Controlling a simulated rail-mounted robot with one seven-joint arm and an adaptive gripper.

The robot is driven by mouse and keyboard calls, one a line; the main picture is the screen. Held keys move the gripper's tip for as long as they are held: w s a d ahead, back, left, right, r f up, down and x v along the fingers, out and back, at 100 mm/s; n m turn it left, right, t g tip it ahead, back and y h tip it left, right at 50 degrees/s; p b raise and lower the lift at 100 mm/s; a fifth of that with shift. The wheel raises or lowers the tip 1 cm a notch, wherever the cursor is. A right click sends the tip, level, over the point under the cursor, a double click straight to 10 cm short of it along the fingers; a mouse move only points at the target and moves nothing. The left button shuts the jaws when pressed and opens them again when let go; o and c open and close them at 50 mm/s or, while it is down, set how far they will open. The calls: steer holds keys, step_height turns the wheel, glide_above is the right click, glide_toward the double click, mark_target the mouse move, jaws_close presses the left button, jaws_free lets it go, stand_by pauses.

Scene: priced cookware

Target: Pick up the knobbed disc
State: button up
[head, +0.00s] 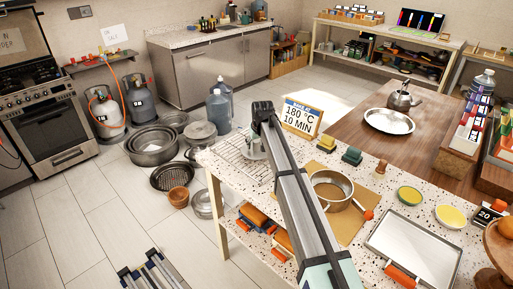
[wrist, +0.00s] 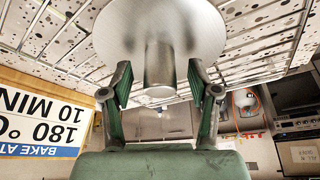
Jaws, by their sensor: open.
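The knobbed disc (wrist: 160,22) is a grey metal plate with a thick cylindrical knob (wrist: 160,68), in the upper middle of the wrist view. In the head view a small part of the disc (head: 253,153) shows on the wire rack (head: 232,152), mostly hidden by my arm. My gripper (wrist: 159,75) is open, with one green-grey finger on each side of the knob. A gap shows between each finger and the knob. In the head view my gripper's fingers are hidden behind the arm.
A bake sign (head: 301,116) stands close to my gripper, and also shows in the wrist view (wrist: 40,118). A pan (head: 331,190) on a board, green and yellow blocks (head: 326,144) and a tray (head: 412,250) stand to the right on the speckled worktop (head: 290,160).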

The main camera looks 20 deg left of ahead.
jaws_close()
steer(key=shift+r, duration=0.15)
